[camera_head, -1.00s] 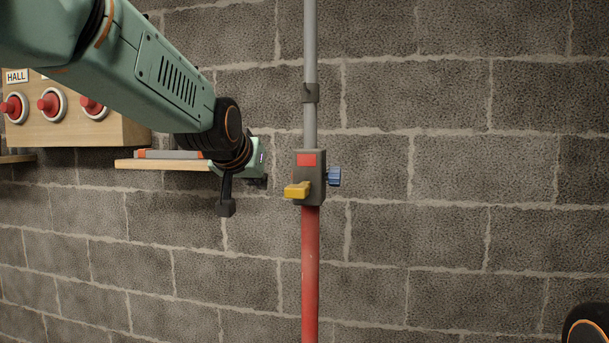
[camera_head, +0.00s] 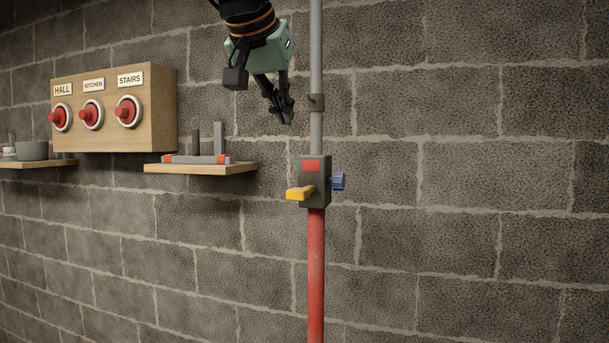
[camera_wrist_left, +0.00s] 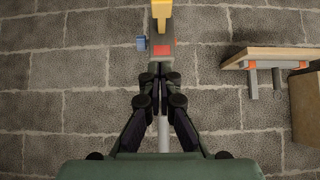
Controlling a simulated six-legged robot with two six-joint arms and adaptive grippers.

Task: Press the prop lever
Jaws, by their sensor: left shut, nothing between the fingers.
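The prop is a vertical pole with a red lower tube (camera_head: 316,270) and a grey upper tube (camera_head: 316,60). A dark grey housing (camera_head: 320,195) joins them, with a red patch, a yellow lever (camera_head: 299,193) sticking out to the left and a blue knob (camera_head: 338,181) on the right. My left gripper (camera_head: 284,118) is shut and empty, above the lever and left of the grey tube. In the left wrist view the shut fingers (camera_wrist_left: 160,90) point toward the housing (camera_wrist_left: 162,45), and the yellow lever (camera_wrist_left: 161,9) shows at the top edge. My right gripper is out of view.
A wooden box (camera_head: 165,110) with red buttons labelled HALL, KITCHEN and STAIRS hangs at the left. A small wooden shelf (camera_head: 200,169) with grey and orange parts sits left of the prop. The block wall right of the pole is clear.

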